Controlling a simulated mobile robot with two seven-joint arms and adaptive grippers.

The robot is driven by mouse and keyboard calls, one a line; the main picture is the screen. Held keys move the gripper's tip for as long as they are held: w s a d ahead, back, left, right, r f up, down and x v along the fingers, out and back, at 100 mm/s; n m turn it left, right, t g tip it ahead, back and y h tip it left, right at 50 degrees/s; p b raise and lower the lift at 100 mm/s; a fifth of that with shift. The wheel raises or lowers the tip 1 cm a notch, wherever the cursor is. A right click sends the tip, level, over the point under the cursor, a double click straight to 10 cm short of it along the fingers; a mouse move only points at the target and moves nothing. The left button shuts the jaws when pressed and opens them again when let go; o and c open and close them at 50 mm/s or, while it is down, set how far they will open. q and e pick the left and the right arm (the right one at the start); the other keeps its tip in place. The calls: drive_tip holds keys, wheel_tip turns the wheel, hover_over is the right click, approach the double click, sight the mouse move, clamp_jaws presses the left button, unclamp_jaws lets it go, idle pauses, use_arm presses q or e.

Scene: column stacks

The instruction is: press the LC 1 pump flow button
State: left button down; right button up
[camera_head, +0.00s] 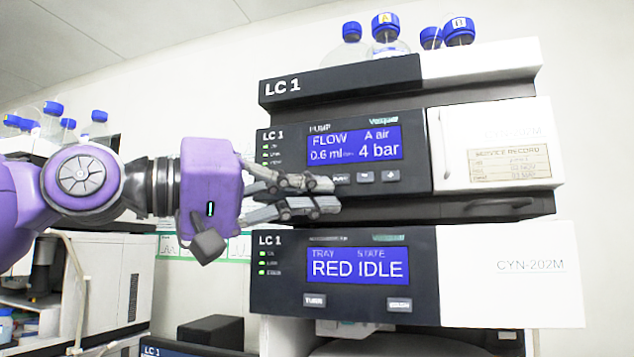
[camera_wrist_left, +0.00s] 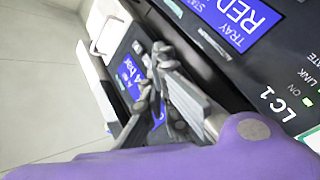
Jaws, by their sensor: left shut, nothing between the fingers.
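The LC 1 pump module (camera_head: 415,118) is a black-fronted unit with a blue screen (camera_head: 354,147) reading FLOW 0.6 ml and A air 4 bar. Below the screen is a row of small grey buttons. Two of them, a middle one (camera_head: 365,177) and a right one (camera_head: 390,175), show clear. The button at the left of the row is partly covered by my fingers. My left gripper (camera_head: 326,195) is shut and empty, its fingertips in front of the lower left of the pump panel. I cannot tell if they touch it. In the left wrist view the fingers partly cover the pump screen (camera_wrist_left: 129,78).
Below is another LC 1 module with a screen (camera_head: 355,266) reading RED IDLE and its own buttons (camera_head: 314,301). Blue-capped bottles (camera_head: 388,40) stand on top of the stack. Another stack with bottles stands at left, behind my arm.

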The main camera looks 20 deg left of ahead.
use_arm(q)
drive_tip(key=shift+w, duration=0.15)
use_arm(e)
drive_tip(key=shift+s+f, duration=0.15)
drive_tip(key=shift+f, duration=0.1)
drive_tip(key=shift+r, duration=0.15)
use_arm(q)
drive_tip(key=s+p, duration=0.1)
drive_tip(key=p, duration=0.1)
drive_tip(key=shift+s+r+p, duration=0.1)
drive_tip(key=shift+s+p, duration=0.2)
drive_tip(key=shift+s, duration=0.05)
use_arm(e)
drive_tip(key=shift+t, duration=0.3)
drive_tip(key=r, duration=0.1)
drive_tip(key=w+r, duration=0.2)
drive_tip(key=shift+w+r, duration=0.25)
drive_tip(key=shift+r, duration=0.1)
